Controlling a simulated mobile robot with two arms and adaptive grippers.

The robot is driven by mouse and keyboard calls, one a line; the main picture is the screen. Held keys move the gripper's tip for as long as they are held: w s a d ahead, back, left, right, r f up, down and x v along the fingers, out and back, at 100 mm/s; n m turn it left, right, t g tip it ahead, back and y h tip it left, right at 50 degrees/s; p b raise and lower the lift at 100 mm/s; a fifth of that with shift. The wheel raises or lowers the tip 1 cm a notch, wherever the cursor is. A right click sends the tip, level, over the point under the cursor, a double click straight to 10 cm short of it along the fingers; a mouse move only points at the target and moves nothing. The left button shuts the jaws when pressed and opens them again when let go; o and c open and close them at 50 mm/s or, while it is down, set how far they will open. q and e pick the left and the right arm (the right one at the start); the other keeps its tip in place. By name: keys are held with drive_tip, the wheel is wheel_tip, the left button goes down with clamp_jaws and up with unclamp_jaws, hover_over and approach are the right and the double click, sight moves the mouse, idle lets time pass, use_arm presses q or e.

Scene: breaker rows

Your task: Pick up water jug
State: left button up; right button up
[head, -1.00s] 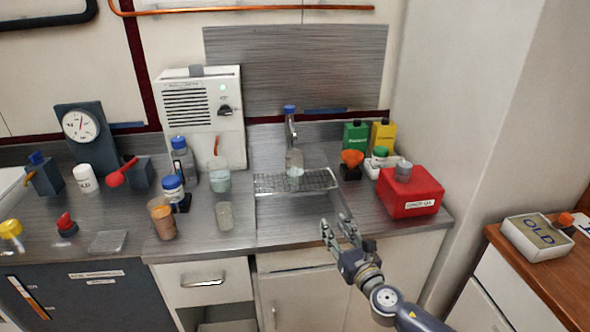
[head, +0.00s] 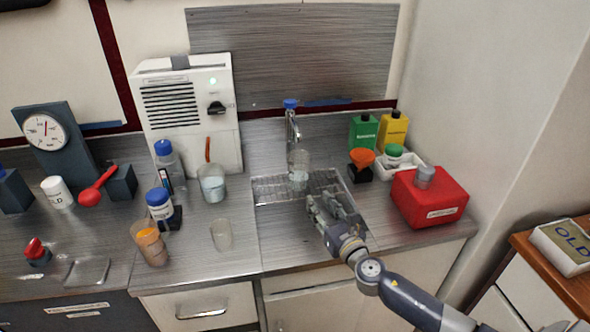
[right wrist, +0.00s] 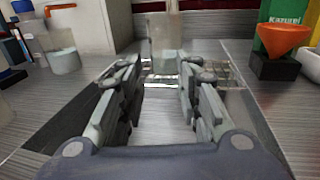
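A clear jug with water in its lower part (head: 299,168) stands upright under the tap, over the sink's wire rack. It also shows straight ahead between the fingers in the right wrist view (right wrist: 165,42). My right gripper (head: 326,199) is open and empty over the front of the sink, nearer the counter's front edge than the jug. In the right wrist view its two fingers (right wrist: 159,68) are spread and point toward the jug, which still looks beyond the fingertips. My left gripper is not in view.
The tap (head: 291,122) rises behind the jug. An orange funnel (head: 361,157), a green bottle (head: 363,132) and a red box (head: 430,197) stand to the right. A clear beaker (head: 211,184) and an empty cup (head: 222,235) stand to the left.

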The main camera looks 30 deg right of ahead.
sight(300, 174)
drive_tip(key=w, duration=0.9)
drive_tip(key=shift+d+r, duration=0.2)
drive_tip(key=shift+r, duration=0.15)
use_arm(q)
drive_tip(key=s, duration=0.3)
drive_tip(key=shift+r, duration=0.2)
use_arm(e)
clamp_jaws()
